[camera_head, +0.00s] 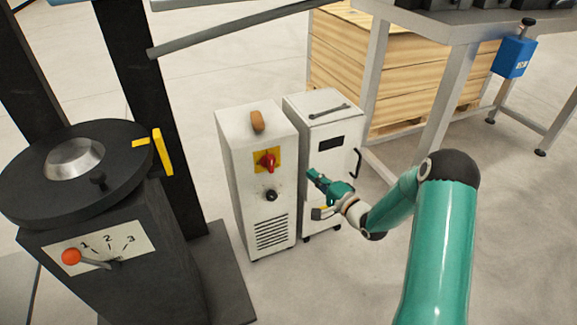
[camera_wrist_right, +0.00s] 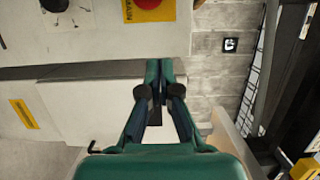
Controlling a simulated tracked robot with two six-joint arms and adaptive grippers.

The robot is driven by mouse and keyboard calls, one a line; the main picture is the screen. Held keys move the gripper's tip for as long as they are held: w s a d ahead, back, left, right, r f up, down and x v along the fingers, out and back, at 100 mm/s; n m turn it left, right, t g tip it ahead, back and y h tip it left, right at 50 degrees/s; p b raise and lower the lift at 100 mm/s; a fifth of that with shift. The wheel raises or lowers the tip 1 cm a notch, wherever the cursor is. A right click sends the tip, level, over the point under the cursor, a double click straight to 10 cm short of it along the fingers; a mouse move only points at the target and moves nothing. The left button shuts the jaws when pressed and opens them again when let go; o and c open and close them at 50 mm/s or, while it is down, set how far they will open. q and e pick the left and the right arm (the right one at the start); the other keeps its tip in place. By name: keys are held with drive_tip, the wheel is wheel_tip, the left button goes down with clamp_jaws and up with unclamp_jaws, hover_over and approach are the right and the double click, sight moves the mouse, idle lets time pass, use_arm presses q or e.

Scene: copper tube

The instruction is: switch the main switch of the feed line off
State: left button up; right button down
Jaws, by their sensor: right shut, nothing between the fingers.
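The main switch is a red rotary knob (camera_head: 268,161) on a yellow plate (camera_head: 276,154), on the front of the left white cabinet (camera_head: 235,150). In the right wrist view the red knob (camera_wrist_right: 148,3) and its yellow plate (camera_wrist_right: 166,13) are cut by the top edge. My right gripper (camera_head: 311,175) is shut and empty. It is to the right of the switch, in front of the second white cabinet, apart from the knob. In the right wrist view its fingertips (camera_wrist_right: 159,66) are together, below the plate. My left gripper is not in view.
A black knob (camera_head: 271,195) and vent slots (camera_head: 272,232) are below the switch. The second white cabinet (camera_head: 322,110) has a dark handle (camera_head: 356,163). A black machine with a numbered lever plate (camera_head: 103,247) stands at left. Wooden crates (camera_head: 345,60) are behind. Floor in front is clear.

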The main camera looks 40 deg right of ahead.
drive_tip(key=b, duration=0.2)
approach(273, 155)
drive_tip(key=w+d, duration=0.4)
drive_tip(key=shift+w+f, duration=0.2)
drive_tip(key=shift+f, duration=0.05)
drive_tip(key=a, duration=0.1)
drive_tip(key=w+a, duration=0.1)
drive_tip(key=a, duration=0.1)
drive_tip(key=shift+w, duration=0.2)
drive_tip(key=shift+w+a+r, duration=0.1)
drive_tip(key=shift+a, duration=0.35)
drive_tip(key=shift+d, duration=0.15)
drive_tip(key=shift+a+b, duration=0.2)
drive_tip(key=shift+b, duration=0.1)
drive_tip(key=shift+r+n, duration=0.2)
drive_tip(key=shift+n, duration=0.6)
